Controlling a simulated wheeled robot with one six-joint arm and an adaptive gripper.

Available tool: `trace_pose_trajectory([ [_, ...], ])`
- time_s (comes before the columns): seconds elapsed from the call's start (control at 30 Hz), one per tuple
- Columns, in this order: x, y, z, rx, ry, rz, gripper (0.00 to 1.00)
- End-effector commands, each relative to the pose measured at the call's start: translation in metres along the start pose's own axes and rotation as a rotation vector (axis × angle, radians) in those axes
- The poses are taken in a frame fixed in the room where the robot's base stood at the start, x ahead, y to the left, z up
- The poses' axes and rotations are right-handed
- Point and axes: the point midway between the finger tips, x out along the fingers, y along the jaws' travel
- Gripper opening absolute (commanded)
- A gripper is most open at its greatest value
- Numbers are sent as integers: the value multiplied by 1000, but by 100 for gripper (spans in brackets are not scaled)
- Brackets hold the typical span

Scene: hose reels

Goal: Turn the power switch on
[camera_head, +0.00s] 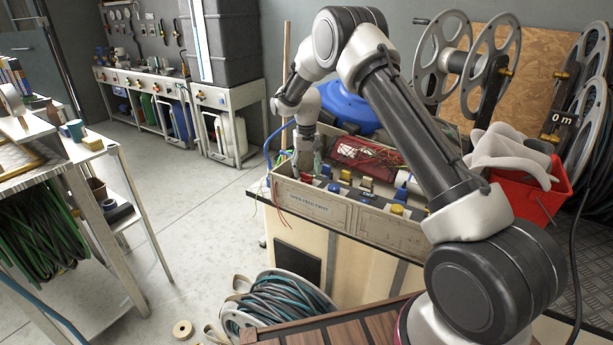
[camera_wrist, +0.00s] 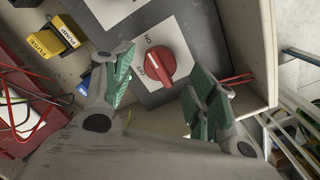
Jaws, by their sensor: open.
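The power switch (camera_wrist: 160,65) is a red rotary knob on a white plate set in a dark grey panel, seen in the wrist view. Its grip bar lies slanted. Small lettering beside it looks like "ON", but not all of it is clear. My gripper (camera_wrist: 165,72) is open, with one green-padded finger to the left of the knob and the other to the right. The knob shows between them, and I see no contact.
A yellow labelled block (camera_wrist: 52,38) and a blue part (camera_wrist: 84,84) sit left of the switch. Red wires (camera_wrist: 30,85) lie further left. The box wall (camera_wrist: 262,50) stands close on the right. In the head view, blue and yellow knobs line the box front.

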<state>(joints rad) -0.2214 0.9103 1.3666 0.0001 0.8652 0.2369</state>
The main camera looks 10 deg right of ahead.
Motion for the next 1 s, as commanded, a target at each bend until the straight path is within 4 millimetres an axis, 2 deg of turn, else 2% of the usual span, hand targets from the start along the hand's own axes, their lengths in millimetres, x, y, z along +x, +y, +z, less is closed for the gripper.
trace_pose_trajectory([
  [0.03, -13, 0, -1, 0, 5, -1, 58],
  [0.2, -51, 0, -1, 0, 4, -1, 58],
  [0.43, -81, 0, 0, 1, 2, -1, 58],
  [0.87, -86, 0, 0, -14, 2, 0, 58],
  [0.93, -79, 2, 6, -41, -14, 3, 58],
  [1.0, -66, 5, 22, -59, -52, 10, 58],
])
